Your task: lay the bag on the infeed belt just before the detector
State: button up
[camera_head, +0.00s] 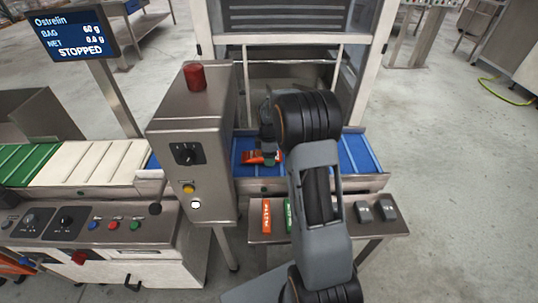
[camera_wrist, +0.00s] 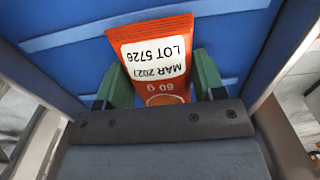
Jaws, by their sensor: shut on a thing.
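The bag is an orange packet with a white label reading "MAR 202" and "LOT 5726"; it shows in the wrist view (camera_wrist: 158,50) and in the head view (camera_head: 250,157). My gripper (camera_wrist: 154,82) is shut on it, with a green fingertip on each side. In the head view my gripper (camera_head: 266,157) is low over the blue belt (camera_head: 358,152), right of the steel detector cabinet (camera_head: 190,145). The bag lies flat to the belt in view; I cannot tell whether it touches it. My arm hides part of the belt.
A small steel table (camera_head: 385,228) in front holds an orange packet (camera_head: 266,216), a green packet (camera_head: 289,215) and two dark grey blocks. A framed guard (camera_head: 290,40) stands behind the belt. A screen (camera_head: 72,35) at the left reads "STOPPED". A cream and green belt (camera_head: 90,162) runs left of the cabinet.

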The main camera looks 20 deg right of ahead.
jog(key=shift+f, duration=0.1)
jog(key=o, duration=0.9)
notch_tip(320, 180, up, 12)
jog(key=p, duration=0.1)
jog(key=s+a+r+m+t, duration=0.1)
jog(key=s+a+r+m, duration=0.2)
jog(key=s, duration=0.2)
jog(key=s+a+r+m+t, duration=0.1)
jog(key=s+a+r+m, duration=0.1)
jog(key=s+a+m, duration=0.4)
jog(key=s, duration=0.3)
jog(key=s+a+f+m, duration=0.1)
jog(key=s+m, duration=0.1)
jog(key=s, duration=0.2)
jog(key=s+f+m+t, duration=0.1)
jog(key=s+m, duration=0.1)
jog(key=s, duration=0.2)
jog(key=shift+s+a+f, duration=0.1)
jog(key=shift+s+a, duration=0.1)
jog(key=shift+a, duration=0.2)
